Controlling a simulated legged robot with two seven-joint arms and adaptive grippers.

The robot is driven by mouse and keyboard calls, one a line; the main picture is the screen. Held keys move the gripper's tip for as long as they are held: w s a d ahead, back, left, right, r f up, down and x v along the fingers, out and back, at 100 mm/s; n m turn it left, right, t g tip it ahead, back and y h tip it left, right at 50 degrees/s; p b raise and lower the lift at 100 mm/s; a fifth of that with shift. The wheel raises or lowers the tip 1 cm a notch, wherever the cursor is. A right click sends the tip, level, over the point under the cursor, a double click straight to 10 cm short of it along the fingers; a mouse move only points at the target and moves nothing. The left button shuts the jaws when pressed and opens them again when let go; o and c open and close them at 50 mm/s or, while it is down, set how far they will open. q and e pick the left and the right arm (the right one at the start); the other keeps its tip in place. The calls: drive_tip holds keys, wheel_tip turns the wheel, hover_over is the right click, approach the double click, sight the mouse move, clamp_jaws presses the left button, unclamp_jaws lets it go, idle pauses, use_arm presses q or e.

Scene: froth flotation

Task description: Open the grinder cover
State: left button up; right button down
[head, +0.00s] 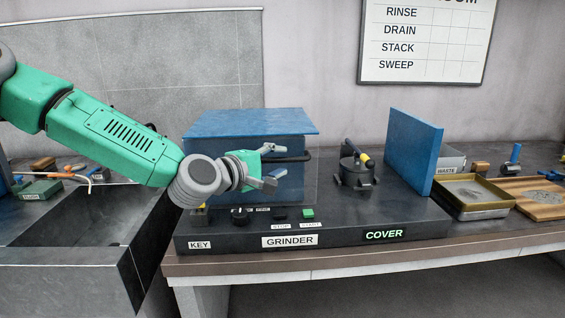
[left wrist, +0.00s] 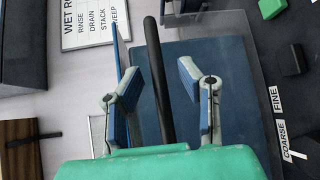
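The grinder is a dark base (head: 345,228) with a blue housing (head: 250,122), labelled GRINDER, with a green-lit COVER label (head: 384,234). A clear cover panel (head: 312,185) stands in front of the housing and carries a black bar handle (head: 296,158). My left gripper (head: 272,166) is at this handle, in front of the housing. In the left wrist view the black handle (left wrist: 158,85) runs between the two fingers of the left gripper (left wrist: 158,78), with gaps on both sides. The fingers are open. My right gripper is not in view.
A dark sink (head: 75,235) lies at the left. A black clamp-like device with a yellow-and-black handle (head: 355,170) and an upright blue panel (head: 410,148) stand on the right. A tan metal tray (head: 475,208) and a wooden board (head: 540,205) lie further right. A green START button (head: 308,212) sits below the gripper.

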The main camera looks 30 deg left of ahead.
use_arm(q)
drive_tip(key=s, duration=0.1)
drive_tip(key=s+a, duration=0.1)
drive_tip(key=s, duration=0.1)
drive_tip(key=s+a, duration=0.1)
drive_tip(key=shift+s+a+r, duration=0.1)
drive_tip(key=shift+s+r, duration=0.05)
drive_tip(key=shift+r, duration=0.1)
drive_tip(key=s+d+f+m+g, duration=0.25)
drive_tip(key=s+f, duration=0.25)
drive_tip(key=f, duration=0.4)
drive_tip(key=s+d+f+m+g+y, duration=0.15)
drive_tip(key=s+f+m+g, duration=0.25)
drive_tip(key=f, duration=0.5)
drive_tip(key=s+d+f+m+g, duration=0.3)
drive_tip(key=s+f, duration=0.2)
drive_tip(key=f, duration=0.4)
drive_tip(key=s+f+m+g+y, duration=0.1)
drive_tip(key=s+f+m+g, duration=0.2)
drive_tip(key=s+f, duration=0.3)
drive_tip(key=s+f+m+g+y, duration=0.1)
drive_tip(key=s+f+m+g, duration=0.2)
drive_tip(key=s, duration=1)
wheel_tip(320, 180, down, 4)
drive_tip(key=shift+s+a+f+m, duration=0.25)
drive_tip(key=shift+a+m, duration=0.15)
drive_tip(key=shift+m, duration=0.75)
